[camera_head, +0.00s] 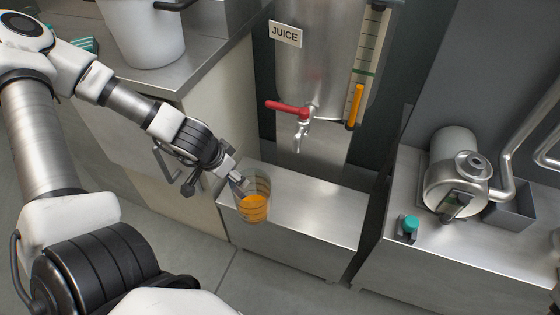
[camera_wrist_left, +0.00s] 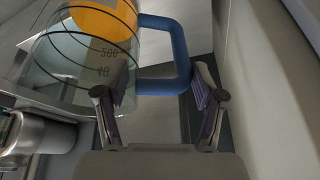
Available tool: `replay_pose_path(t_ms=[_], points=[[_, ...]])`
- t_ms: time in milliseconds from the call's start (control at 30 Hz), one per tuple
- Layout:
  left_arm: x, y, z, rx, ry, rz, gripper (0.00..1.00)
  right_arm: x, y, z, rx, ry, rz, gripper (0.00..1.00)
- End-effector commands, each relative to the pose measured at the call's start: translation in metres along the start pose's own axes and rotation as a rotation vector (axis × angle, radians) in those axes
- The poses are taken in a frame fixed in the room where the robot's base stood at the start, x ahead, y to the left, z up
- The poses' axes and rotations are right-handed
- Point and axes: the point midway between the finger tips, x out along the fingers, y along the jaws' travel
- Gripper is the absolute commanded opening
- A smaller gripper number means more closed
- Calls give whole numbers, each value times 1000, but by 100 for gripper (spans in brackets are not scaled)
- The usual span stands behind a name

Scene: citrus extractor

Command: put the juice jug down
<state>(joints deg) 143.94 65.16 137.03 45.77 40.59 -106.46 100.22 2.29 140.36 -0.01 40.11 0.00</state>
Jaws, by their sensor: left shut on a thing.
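The juice jug (camera_head: 252,207) is clear with dark rings, holds orange juice, and appears over the left end of the low steel bench (camera_head: 318,214) in the head view. I cannot tell whether its base touches the bench. My left gripper (camera_head: 238,181) is at its upper left side, shut on it. In the left wrist view the clear wall, measuring marks and juice of the jug (camera_wrist_left: 85,62) fill the upper left, and its blue handle (camera_wrist_left: 181,50) reaches to between the fingers of my left gripper (camera_wrist_left: 158,100). My right gripper is out of view.
A steel juice tank (camera_head: 318,55) with a red-handled tap (camera_head: 290,108) stands behind the bench, right of the jug. The bench is clear there. A white bucket (camera_head: 146,32) stands on the left counter. A pump (camera_head: 456,172) and teal button (camera_head: 411,223) are on the right counter.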

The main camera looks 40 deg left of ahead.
Motion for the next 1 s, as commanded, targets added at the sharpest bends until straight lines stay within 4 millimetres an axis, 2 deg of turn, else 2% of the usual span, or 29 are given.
replay_pose_path(t_ms=[33,333,467,600,667,700,833,1000], points=[[14,1,-4,10,0,-7,7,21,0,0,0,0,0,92],[39,20,-58,6,0,-9,7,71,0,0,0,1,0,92],[50,29,-85,2,0,-5,7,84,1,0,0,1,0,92],[54,34,-103,-2,-1,-3,7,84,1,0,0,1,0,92],[57,37,-109,-1,0,-1,7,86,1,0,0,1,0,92],[68,37,-104,-5,-1,1,7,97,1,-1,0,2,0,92],[90,38,-94,-5,0,1,7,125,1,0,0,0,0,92],[88,38,-95,-4,0,1,7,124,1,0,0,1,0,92]])
